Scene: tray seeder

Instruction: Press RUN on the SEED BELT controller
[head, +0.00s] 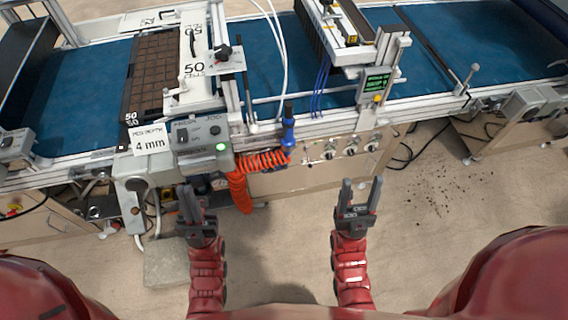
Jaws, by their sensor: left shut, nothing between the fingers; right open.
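A grey control box (200,136) is mounted on the front of the belt line, left of centre. It has small dark switches and a lit green button (221,147); its small lettering is too blurred for me to read as SEED BELT or RUN. My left gripper (192,190) is shut and empty, just below this box in the picture and apart from the green button. My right gripper (361,184) is open and empty, further right, over the floor below the front panel knobs.
A blue belt (260,65) carries a dark cell tray (158,68). A coiled orange hose with a blue nozzle (288,133) hangs right of the box. A "4 mm" card (150,141) is at its left. A green display (376,84) stands further right.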

